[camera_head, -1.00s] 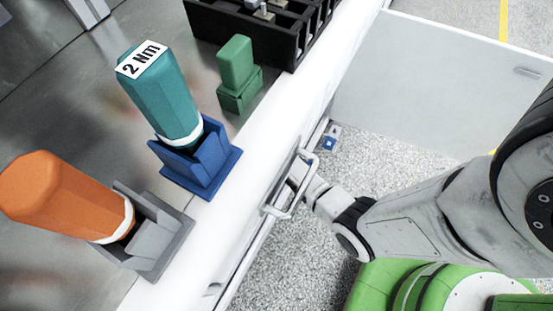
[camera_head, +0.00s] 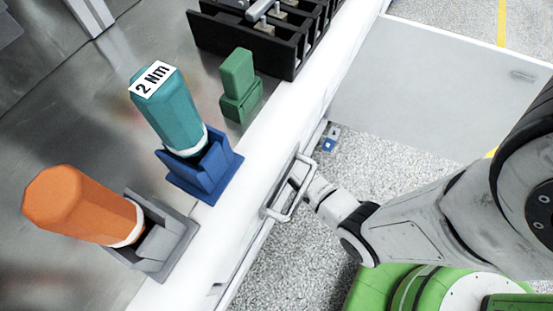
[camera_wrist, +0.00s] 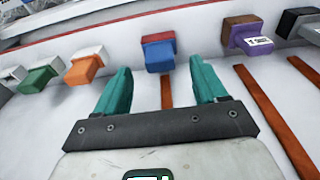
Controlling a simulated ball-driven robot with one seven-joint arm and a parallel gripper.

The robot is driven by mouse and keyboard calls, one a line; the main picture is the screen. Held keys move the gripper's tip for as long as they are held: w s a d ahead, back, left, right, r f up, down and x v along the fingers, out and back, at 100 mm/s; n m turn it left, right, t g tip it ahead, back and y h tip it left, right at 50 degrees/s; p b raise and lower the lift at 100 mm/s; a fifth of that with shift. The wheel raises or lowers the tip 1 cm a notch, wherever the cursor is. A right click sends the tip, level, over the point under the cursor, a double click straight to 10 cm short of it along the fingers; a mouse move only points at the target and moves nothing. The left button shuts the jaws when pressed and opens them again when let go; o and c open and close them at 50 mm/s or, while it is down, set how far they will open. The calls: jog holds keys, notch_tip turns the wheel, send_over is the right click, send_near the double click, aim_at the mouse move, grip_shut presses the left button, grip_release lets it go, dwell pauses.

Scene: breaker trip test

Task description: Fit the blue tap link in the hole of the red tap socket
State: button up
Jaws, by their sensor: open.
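In the wrist view my gripper (camera_wrist: 160,72) is open, with two teal fingers apart and nothing between their pads. A block with a red upper part (camera_wrist: 158,38) and a blue lower part (camera_wrist: 159,58) stands beyond the fingertips, roughly centred between them. I cannot tell whether these parts are the red tap socket and the blue tap link, or whether they are joined. No hole shows. In the head view my arm reaches to the counter's front edge by a metal handle, and the fingers are not visible.
In the wrist view an orange-and-white block (camera_wrist: 86,66) and a green-and-white block (camera_wrist: 42,74) stand left, a purple labelled block (camera_wrist: 250,40) right. In the head view a teal "2 Nm" tool (camera_head: 172,112), an orange tool (camera_head: 80,205) and a black rack (camera_head: 240,40) occupy the counter.

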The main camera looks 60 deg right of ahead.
notch_tip(320, 180, up, 7)
jog(key=p, duration=0.1)
jog(key=shift+s+f+p, duration=0.2)
jog(key=shift+s+p, duration=0.15)
jog(key=shift+s, duration=0.05)
jog(key=shift+s, duration=0.1)
dwell(0.3)
